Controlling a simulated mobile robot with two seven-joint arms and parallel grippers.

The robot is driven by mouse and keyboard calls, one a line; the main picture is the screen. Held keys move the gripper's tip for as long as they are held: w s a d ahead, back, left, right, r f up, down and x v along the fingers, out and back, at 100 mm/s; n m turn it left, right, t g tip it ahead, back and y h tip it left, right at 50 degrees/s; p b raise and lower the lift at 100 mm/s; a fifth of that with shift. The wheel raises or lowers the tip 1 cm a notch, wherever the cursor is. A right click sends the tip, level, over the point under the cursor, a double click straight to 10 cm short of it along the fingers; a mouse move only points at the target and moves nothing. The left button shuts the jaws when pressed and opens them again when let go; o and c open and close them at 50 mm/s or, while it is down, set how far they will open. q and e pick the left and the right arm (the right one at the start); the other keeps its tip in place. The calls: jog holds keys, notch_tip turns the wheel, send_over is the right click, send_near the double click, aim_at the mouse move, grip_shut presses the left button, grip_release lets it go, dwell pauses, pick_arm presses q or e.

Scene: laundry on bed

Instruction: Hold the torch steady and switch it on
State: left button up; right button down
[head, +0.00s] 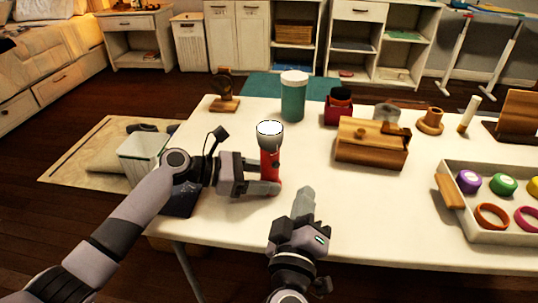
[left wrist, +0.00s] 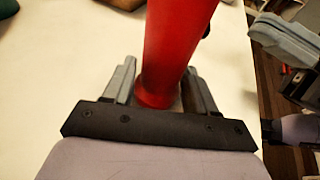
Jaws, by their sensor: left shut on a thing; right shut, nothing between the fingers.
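The torch (head: 270,158) has a red body and a silver head with a pale lens (head: 270,129) facing up. It stands upright near the table's left front edge. My left gripper (head: 269,187) is shut on the lower part of the torch body. In the left wrist view the red torch (left wrist: 178,45) rises between the fingers of my left gripper (left wrist: 160,85). My right gripper (head: 305,200) is shut and empty, a little to the right of and in front of the torch. It also shows at the right edge of the left wrist view.
A teal cup with a white lid (head: 293,97) stands behind the torch. A wooden box (head: 370,146) lies to the right. A tray (head: 450,196) with colourful lids and rings is at the far right.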

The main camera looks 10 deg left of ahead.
pick_arm(q)
jog(key=o, duration=0.9)
jog(key=shift+a, duration=0.1)
